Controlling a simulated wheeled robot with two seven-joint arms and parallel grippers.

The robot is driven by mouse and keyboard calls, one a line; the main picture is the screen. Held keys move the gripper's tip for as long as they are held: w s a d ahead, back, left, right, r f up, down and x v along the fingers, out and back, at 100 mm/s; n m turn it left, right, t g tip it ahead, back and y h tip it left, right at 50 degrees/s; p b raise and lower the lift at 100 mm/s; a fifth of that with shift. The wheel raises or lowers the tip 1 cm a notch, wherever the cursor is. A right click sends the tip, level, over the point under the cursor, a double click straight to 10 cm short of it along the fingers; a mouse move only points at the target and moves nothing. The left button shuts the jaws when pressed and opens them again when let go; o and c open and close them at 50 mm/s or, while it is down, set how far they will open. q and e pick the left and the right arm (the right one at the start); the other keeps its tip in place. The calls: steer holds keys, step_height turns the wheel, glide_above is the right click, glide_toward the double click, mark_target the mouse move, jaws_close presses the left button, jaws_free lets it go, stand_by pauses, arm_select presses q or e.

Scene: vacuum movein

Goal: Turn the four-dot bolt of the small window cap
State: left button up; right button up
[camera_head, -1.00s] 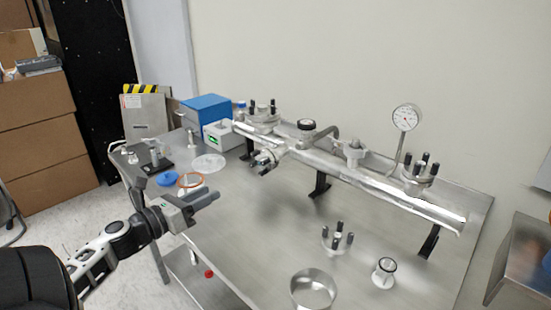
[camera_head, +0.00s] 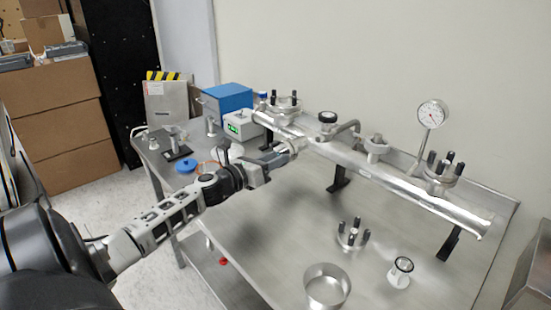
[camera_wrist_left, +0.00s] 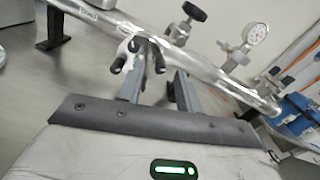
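The small window cap is on a short side branch of the silver pipe; its flange (camera_head: 293,146) shows just beyond my left gripper (camera_head: 277,161). In the left wrist view the cap (camera_wrist_left: 144,46) has black-ended bolts (camera_wrist_left: 118,65) sticking out toward me. The two grey fingers of my left gripper (camera_wrist_left: 158,86) are apart, with the tips just short of the bolts and nothing clearly held between them. The dot marks are too small to read, so I cannot tell which bolt has four dots. My right gripper is in neither view.
The pipe (camera_head: 400,188) runs across the steel table (camera_head: 270,235) on black supports. A pressure gauge (camera_head: 432,113) stands behind it. A bolted flange (camera_head: 352,236), a metal ring (camera_head: 327,288) and a small white-and-black fitting (camera_head: 400,272) stand in front.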

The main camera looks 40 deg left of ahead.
arm_select(q)
steer(key=shift+w, duration=0.5)
jaws_close()
